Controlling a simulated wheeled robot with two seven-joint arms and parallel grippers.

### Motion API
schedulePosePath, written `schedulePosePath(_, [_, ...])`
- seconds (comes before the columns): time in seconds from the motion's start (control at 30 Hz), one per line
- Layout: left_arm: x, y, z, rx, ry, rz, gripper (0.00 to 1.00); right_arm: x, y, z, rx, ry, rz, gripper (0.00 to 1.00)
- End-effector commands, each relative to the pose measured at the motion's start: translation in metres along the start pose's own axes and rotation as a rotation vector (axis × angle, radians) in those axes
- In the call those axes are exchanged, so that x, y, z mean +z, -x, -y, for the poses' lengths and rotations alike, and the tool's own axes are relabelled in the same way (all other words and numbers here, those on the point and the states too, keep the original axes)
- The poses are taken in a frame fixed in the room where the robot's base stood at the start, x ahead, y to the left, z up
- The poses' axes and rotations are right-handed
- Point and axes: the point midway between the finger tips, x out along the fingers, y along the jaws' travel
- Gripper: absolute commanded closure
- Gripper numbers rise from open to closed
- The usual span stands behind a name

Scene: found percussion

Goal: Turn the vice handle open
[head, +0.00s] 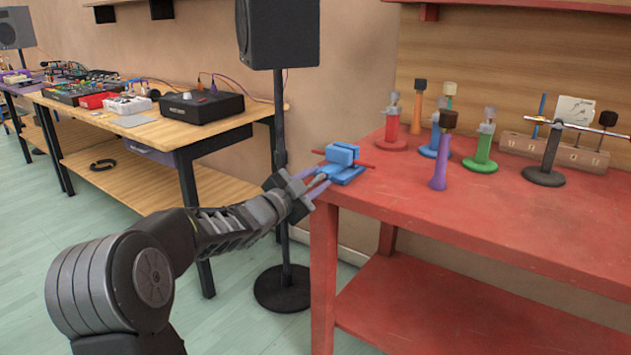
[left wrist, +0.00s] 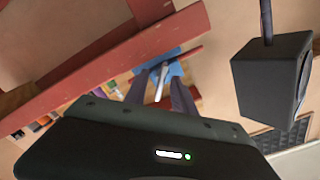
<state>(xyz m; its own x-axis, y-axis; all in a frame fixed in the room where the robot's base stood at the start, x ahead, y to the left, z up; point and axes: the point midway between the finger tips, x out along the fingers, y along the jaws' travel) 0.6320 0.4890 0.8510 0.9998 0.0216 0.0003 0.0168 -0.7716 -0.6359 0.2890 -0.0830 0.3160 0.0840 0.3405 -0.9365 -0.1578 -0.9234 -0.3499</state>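A blue vice (head: 342,156) sits on the near left corner of the red table, with thin red rods sticking out at its sides. It also shows in the left wrist view (left wrist: 172,70). A pale grey handle (left wrist: 161,82) points from the vice toward my left gripper. My left gripper (head: 318,178) is at the table's corner, its purple fingers apart on either side of the handle. In the left wrist view, I see a gap between the fingers (left wrist: 158,95) and the handle; I cannot tell whether either finger touches it. My right gripper is not in view.
On the red table (head: 500,215) stand a purple mallet-like piece (head: 440,165), several coloured stands and a dark stand (head: 545,165) with a rod. A black speaker (head: 278,35) on a pole stands just left of the table. The table's front is clear.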

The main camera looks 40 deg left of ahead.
Motion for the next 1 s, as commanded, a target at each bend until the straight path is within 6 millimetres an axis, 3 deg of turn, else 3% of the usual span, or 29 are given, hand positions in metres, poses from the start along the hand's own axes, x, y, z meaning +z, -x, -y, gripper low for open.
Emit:
schedulePosePath(0.4, [0.0002, 0.0004, -0.0001, 0.0, 0.0, 0.0, 1.0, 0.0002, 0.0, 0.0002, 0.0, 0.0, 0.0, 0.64])
schedulePosePath(1.0, [-0.0006, 0.0003, 0.0001, 0.001, 0.018, 0.0, 1.0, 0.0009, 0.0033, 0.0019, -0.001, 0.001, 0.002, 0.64])
